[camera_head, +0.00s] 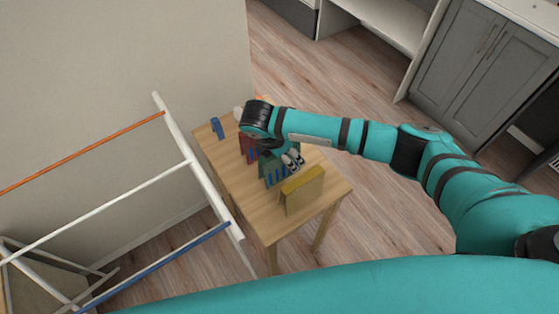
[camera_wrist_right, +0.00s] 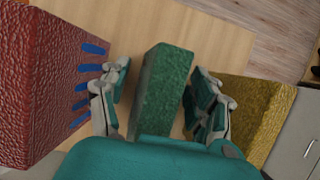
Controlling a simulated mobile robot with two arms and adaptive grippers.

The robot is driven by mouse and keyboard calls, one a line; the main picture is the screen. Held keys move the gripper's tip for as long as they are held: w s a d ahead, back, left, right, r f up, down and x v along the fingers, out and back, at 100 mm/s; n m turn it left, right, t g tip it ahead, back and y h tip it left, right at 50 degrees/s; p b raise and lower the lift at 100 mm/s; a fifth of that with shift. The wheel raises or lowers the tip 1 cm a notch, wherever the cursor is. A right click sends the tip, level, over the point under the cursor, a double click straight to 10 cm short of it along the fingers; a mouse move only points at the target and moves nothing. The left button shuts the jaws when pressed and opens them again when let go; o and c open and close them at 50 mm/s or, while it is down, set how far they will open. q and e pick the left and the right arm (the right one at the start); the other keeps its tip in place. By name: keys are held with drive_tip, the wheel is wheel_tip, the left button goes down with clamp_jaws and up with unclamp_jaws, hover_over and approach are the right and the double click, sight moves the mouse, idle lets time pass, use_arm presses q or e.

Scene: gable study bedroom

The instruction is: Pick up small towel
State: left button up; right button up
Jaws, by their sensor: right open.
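Three thick upright slabs stand in a row on a small wooden table (camera_head: 264,226): a red one (camera_head: 246,146), a green one (camera_head: 268,164) and a yellow one (camera_head: 304,192). I cannot tell which of them, if any, is the small towel. My right gripper (camera_head: 291,160) is over the row. In the right wrist view its open fingers (camera_wrist_right: 160,98) are on either side of the textured green slab (camera_wrist_right: 166,82), with gaps visible. The red slab (camera_wrist_right: 40,75) is at the left there, the yellow slab (camera_wrist_right: 262,112) at the right. My left gripper is out of view.
Blue finger-like shapes (camera_wrist_right: 92,68) lie beside the red slab. A blue upright item (camera_head: 217,128) and a small white item (camera_head: 238,113) are at the table's far end. A white rack with orange and blue bars (camera_head: 190,165) stands left of the table. Grey cabinets (camera_head: 470,60) are at upper right.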

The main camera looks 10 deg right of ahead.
drive_tip(key=shift+f+p, duration=0.2)
drive_tip(key=shift+p, duration=0.1)
idle(0.4)
drive_tip(key=c, duration=1.3)
